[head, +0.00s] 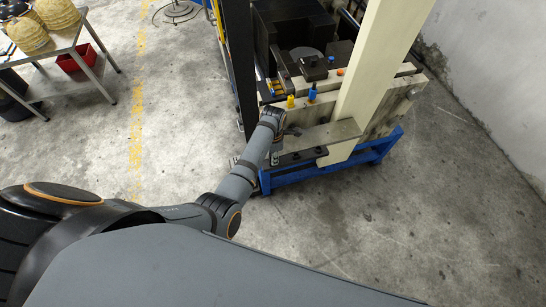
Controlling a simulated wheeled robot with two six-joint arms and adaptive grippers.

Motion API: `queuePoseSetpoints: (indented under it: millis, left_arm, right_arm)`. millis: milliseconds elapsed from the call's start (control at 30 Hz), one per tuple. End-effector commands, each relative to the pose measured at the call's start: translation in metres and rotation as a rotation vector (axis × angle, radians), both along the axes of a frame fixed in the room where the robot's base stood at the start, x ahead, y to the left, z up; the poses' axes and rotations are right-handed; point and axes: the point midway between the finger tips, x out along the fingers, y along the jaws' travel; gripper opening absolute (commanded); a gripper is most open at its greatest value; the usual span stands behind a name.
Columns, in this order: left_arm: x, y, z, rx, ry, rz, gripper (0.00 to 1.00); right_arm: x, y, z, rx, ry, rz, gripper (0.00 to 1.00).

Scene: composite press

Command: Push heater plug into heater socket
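My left arm reaches from the left to the front of the press. A blue upright piece (312,92) and a yellow upright piece (291,101) stand on the press beside the wrist. I cannot tell whether either is the heater plug or the heater socket. My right gripper is not in view.
The press (375,70) has a pale slanted column, a dark upright post (240,60) and a blue base frame (385,147). A metal table (60,38) with domed yellowish parts and a red bin (76,59) stand upper left. The concrete floor between is clear.

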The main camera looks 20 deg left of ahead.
Motion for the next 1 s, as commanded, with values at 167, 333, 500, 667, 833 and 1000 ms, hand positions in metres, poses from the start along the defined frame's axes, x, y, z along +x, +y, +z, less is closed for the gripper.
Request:
queuePoseSetpoints:
  millis: [167,333,500,667,833,1000]
  left_arm:
    - [0.000,0.000,0.000,0.000,0.000,0.000,0.23]
    - [0.000,0.000,0.000,0.000,0.000,0.000,0.00]
    - [0.000,0.000,0.001,0.000,0.000,0.000,0.00]
    - [0.000,0.000,0.005,0.000,0.000,0.000,0.00]
    - [0.000,0.000,0.016,0.000,0.000,0.000,0.00]
    - [0.000,0.000,0.026,0.000,0.000,0.000,0.00]
  right_arm:
    - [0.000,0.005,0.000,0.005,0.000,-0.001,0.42]
    - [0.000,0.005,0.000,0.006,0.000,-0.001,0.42]
    - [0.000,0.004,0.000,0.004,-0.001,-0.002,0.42]
    - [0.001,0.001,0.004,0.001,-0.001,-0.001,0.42]
    - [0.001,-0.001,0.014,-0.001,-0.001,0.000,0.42]
    - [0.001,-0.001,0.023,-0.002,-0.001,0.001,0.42]
